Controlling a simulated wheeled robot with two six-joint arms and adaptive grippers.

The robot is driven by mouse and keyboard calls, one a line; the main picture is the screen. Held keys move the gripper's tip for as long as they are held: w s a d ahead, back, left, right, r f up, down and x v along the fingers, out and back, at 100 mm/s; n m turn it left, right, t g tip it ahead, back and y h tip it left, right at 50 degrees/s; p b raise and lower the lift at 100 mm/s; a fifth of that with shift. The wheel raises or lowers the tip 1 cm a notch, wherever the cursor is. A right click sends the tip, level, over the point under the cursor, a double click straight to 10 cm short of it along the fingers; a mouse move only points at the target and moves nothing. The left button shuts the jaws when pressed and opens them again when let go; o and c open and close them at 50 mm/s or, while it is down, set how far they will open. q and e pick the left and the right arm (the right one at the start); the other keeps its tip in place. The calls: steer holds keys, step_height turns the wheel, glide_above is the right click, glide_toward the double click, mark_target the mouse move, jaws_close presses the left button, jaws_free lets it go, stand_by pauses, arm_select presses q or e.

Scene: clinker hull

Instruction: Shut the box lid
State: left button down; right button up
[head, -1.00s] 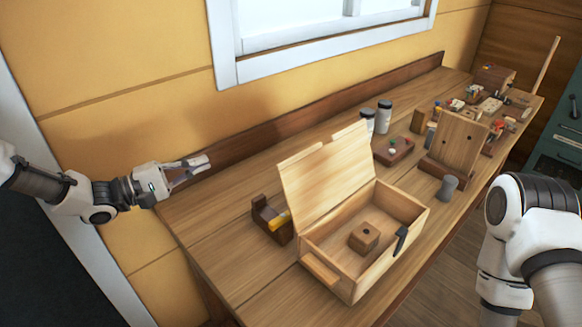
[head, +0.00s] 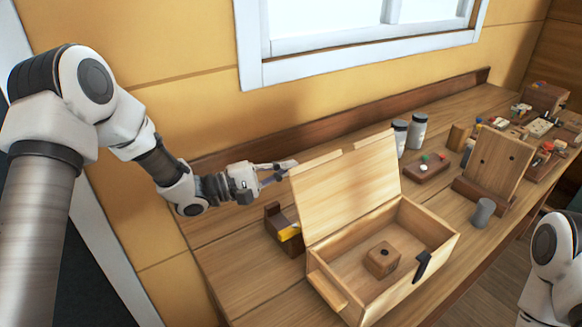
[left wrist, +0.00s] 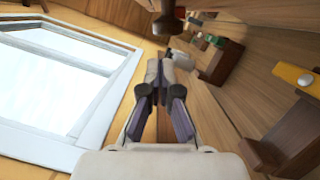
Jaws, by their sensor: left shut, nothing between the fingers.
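The wooden box (head: 427,222) stands on the bench with its lid (head: 350,188) open. The lid rises from the box's back edge and leans backward. A small wooden block with a hole (head: 382,260) lies inside the box, and a dark latch (head: 423,266) is on its front wall. My left gripper (head: 284,172) is beside the lid's upper left corner, on its back side; I cannot tell whether it touches. It is shut and empty. In the left wrist view the fingers (left wrist: 163,85) point up the picture. My right gripper is out of view.
A brown holder with a yellow piece (head: 284,232) stands just left of the box. Behind and right are grey jars (head: 417,131), a small tray (head: 427,168), an upright wooden board (head: 497,163) and a grey cylinder (head: 483,212). The wall and window (head: 360,45) bound the back.

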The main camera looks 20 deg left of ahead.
arm_select(q)
steer(key=shift+s+d+r, duration=0.25)
steer(key=shift+s+d, duration=0.35)
steer(key=shift+d, duration=0.15)
steer(key=shift+a+r, duration=0.1)
steer(key=shift+s+r, duration=0.1)
